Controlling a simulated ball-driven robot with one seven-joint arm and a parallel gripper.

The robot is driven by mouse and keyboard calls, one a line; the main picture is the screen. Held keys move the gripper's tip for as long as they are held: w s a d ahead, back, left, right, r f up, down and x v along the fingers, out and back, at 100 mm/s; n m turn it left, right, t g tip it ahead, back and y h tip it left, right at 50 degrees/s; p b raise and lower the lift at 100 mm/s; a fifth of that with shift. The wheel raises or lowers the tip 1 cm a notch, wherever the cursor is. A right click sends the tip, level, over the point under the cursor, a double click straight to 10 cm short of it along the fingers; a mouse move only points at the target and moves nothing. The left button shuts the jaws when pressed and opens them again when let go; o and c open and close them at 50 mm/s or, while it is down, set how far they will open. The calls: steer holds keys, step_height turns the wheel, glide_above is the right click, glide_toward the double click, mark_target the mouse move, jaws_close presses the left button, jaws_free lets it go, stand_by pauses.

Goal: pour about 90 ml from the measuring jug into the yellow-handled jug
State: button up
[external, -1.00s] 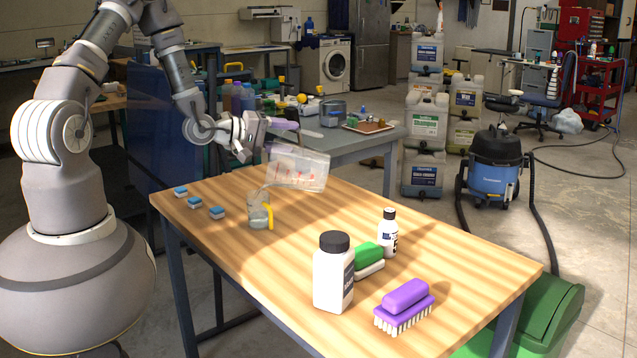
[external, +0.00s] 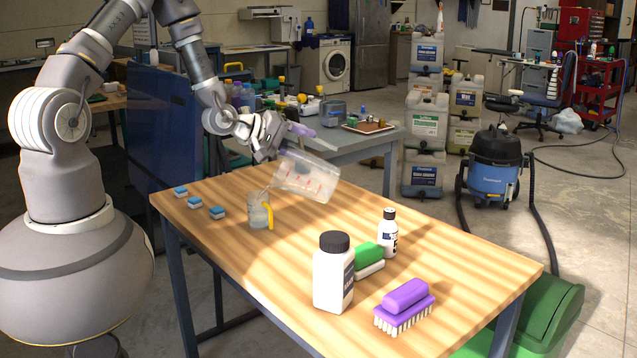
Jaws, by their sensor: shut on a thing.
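The measuring jug (external: 306,178) is clear with red markings and a lilac handle (external: 300,130). My gripper (external: 284,136) is shut on this handle, holding the jug above the table, tipped with its mouth to the left and its base lower right. The yellow-handled jug (external: 257,213) stands upright on the table below and left of that mouth. It is small and clear, with its yellow handle (external: 269,217) on the right and pale contents inside. A faint thin streak shows between the two jugs; I cannot tell whether liquid is still running. The exact levels are unreadable.
Several blue-and-white blocks (external: 195,202) lie left of the small jug. A white bottle with a dark cap (external: 333,275), a green sponge-like block (external: 368,257), a small white bottle (external: 388,235) and a purple brush (external: 405,307) stand toward the front right. The table's middle is clear.

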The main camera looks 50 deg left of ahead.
steer(key=shift+w+d+f+g+y, duration=0.3)
steer(key=shift+w+d+g, duration=0.3)
steer(key=shift+w+d, duration=0.1)
steer(key=shift+f, duration=0.35)
steer(key=shift+w+f+m+g+y, duration=0.2)
steer(key=shift+m+g+y, duration=0.1)
steer(key=shift+g, duration=0.1)
steer(key=shift+d, duration=0.1)
stand_by(0.6)
